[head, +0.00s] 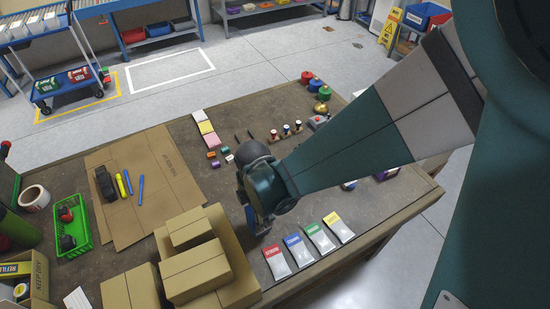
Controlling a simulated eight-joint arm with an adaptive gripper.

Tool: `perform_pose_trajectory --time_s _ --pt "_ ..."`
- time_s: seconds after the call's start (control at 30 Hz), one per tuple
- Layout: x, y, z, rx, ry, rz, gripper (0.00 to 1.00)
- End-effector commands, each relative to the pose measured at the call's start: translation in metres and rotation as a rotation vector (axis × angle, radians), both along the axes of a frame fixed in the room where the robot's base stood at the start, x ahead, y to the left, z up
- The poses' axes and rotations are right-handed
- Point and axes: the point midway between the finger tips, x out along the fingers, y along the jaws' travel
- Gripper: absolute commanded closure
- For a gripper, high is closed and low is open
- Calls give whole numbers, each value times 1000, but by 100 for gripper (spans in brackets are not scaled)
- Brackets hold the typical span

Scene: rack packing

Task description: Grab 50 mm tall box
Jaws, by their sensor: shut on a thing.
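My gripper (258,222) points down over the front middle of the table, between the cardboard boxes and a row of labelled packets. It is shut on a small item whose shape is mostly hidden by my gripper and arm; I cannot tell whether it is the 50 mm tall box. Brown cardboard boxes (195,270) are stacked just left of my gripper. No box shows its height.
Packets labelled red (276,262), blue (299,251), green (320,238) and yellow (338,227) lie right of my gripper. A green basket (82,238) and flattened cardboard (165,175) are at left.

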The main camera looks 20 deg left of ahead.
Motion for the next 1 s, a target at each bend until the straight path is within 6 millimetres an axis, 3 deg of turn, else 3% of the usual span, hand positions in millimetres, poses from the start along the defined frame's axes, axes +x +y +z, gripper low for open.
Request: perform_pose_trajectory --time_s 0.5,0.7,1.0 --pt "0 0 62 0 0 0 81" --pt "0 0 74 0 0 0 81" --pt "0 0 77 0 0 0 81"
